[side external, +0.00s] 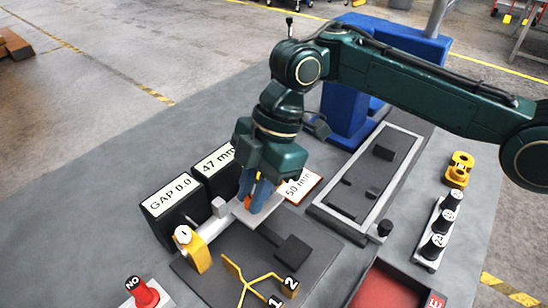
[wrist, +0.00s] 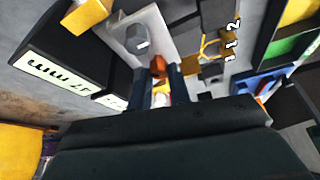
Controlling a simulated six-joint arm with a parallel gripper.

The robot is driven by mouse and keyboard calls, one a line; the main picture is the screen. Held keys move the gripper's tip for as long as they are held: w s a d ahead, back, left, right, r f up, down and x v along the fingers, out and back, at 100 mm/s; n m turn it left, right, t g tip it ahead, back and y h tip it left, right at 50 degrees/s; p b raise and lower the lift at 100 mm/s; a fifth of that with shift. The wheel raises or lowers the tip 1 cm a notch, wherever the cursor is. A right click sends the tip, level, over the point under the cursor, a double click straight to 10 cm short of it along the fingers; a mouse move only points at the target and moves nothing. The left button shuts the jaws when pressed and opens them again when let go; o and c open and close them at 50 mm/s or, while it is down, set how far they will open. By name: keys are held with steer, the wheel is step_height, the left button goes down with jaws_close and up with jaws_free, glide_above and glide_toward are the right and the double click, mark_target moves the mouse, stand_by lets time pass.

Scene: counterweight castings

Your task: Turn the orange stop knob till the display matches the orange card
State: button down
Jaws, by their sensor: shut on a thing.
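My gripper (side external: 250,204) points down over the grey plate of the fixture, its blue fingers shut on the orange stop knob (wrist: 158,66). The fingers hide most of the knob in both views. A black display box (side external: 216,168) behind it reads "47 mm"; its reading also shows upside down in the wrist view (wrist: 58,77). A second black box (side external: 170,205) reads "GAP 0.0". The orange-edged card (side external: 300,187) lies right of my gripper, partly hidden by it, and appears to read "50 mm".
A grey knob (side external: 218,207) stands left of my fingers. A yellow block with a white dial (side external: 190,247) is at the front left. A grey-rimmed tray (side external: 326,214), labelled black cylinders (side external: 440,228) and a red bin (side external: 385,290) stand right. A red "NO" piece (side external: 143,293) is front left.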

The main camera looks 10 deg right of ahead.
steer(key=shift+r, duration=0.15)
steer(key=c, duration=1.3)
jaws_free()
steer(key=shift+s+a+m, duration=0.1)
steer(key=shift+a+m, duration=0.05)
steer(key=shift+m, duration=0.35)
steer(key=shift+d+m+t, duration=0.2)
steer(key=shift+m+t, duration=0.2)
steer(key=shift+m, duration=0.1)
